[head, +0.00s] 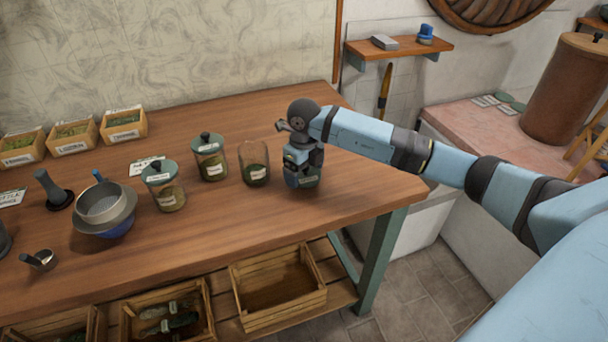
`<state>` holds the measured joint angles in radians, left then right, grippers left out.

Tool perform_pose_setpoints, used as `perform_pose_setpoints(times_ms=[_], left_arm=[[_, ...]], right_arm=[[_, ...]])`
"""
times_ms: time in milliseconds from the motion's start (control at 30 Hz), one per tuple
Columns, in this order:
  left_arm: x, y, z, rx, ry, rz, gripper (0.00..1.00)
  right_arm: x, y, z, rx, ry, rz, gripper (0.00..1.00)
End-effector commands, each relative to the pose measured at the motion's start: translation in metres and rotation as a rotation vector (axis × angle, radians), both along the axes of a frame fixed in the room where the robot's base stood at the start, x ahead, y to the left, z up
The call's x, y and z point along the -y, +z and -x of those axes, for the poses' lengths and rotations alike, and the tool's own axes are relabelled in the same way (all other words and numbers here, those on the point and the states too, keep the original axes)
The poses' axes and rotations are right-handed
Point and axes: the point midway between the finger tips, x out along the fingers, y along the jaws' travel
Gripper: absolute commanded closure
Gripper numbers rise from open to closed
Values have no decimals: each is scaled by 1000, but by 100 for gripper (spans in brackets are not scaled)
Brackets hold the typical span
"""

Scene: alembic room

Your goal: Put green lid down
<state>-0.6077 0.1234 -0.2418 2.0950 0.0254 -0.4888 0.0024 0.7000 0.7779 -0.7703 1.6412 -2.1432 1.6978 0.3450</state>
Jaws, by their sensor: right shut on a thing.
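My right gripper (303,168) points down near the right end of the wooden table. It is shut on a dark green lid (303,183), which is partly hidden by the gripper. The lid is at or just above the table top; I cannot tell whether it touches. Just left of it stands an open glass jar (255,172) with dark contents and a label. Two more glass jars, one (211,162) and another (165,192), stand further left with green knobbed lids on. My left gripper is not in view.
The wooden table (250,225) is bare in front of the jars and at its right corner. A sieve (101,203) rests on a blue bowl (107,232) at the left. Several small herb boxes (123,126) line the back left. An empty crate (279,285) sits below.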

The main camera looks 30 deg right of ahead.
Motion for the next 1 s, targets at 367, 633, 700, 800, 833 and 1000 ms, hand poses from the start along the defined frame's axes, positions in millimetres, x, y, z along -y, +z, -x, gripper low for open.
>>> perform_pose_setpoints(times_ms=[367, 633, 700, 800, 833, 1000], left_arm=[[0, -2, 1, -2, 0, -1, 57], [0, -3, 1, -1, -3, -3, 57], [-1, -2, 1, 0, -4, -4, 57], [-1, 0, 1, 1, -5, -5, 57], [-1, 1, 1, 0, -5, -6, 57], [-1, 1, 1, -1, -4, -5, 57]], right_arm=[[0, -15, 0, 1, 1, 0, 36], [0, -17, 0, 0, 1, 0, 0], [0, -17, 0, 0, 1, 0, 0], [0, -14, 0, 1, 0, 0, 0], [0, -11, 0, 1, 0, -1, 0], [1, 13, -1, 4, 0, 1, 0]])
